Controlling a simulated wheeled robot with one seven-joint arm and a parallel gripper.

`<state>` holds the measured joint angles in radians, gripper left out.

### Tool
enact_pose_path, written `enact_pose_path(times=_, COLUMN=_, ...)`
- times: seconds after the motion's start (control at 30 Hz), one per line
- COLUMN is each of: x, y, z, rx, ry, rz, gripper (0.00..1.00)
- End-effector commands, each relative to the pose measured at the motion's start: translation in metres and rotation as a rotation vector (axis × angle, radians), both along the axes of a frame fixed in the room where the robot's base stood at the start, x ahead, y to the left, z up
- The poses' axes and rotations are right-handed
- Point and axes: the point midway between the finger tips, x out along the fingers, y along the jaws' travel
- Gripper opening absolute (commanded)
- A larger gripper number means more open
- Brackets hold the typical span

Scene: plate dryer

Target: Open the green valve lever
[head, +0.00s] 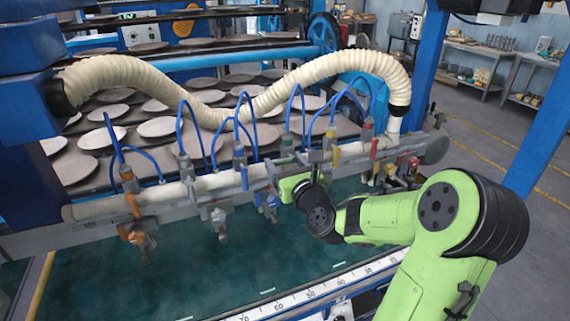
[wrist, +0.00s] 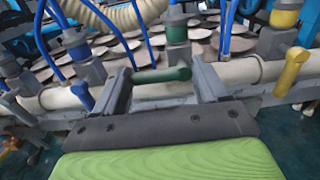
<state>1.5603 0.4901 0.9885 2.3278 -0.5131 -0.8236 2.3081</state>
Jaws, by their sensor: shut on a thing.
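The green valve lever (wrist: 160,75) lies nearly level between the two fingers of my gripper (wrist: 162,82) in the wrist view, below a grey valve with a green collar (wrist: 174,13). The fingers stand at the two ends of the lever and are shut on it. In the head view my gripper (head: 313,172) is at the pipe, in front of the green-collared valve (head: 287,143). The lever itself is hard to make out there, largely hidden by my gripper and wrist.
A yellow lever (wrist: 292,72) is to the right and a blue lever (wrist: 82,96) to the left on the same white pipe (wrist: 238,71). Blue hoses rise from the valves. An orange lever (head: 133,204) is at the left end. Plates (head: 160,127) lie behind the pipe.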

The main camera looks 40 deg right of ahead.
Motion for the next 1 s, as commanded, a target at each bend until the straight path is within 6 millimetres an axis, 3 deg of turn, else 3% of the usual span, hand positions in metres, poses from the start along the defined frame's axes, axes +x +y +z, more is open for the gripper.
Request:
enact_pose_path(times=0.03, x=0.001, y=0.002, z=0.000, rx=0.002, ry=0.001, rz=0.007, gripper=0.61)
enact_pose_path(times=0.17, x=0.001, y=0.003, z=0.000, rx=0.003, ry=0.000, rz=0.008, gripper=0.42)
enact_pose_path(times=0.57, x=0.001, y=0.004, z=-0.003, rx=-0.077, ry=0.024, rz=0.012, gripper=0.42)
enact_pose_path(times=1.0, x=0.001, y=0.003, z=-0.016, rx=-0.434, ry=0.118, rz=0.016, gripper=0.42)
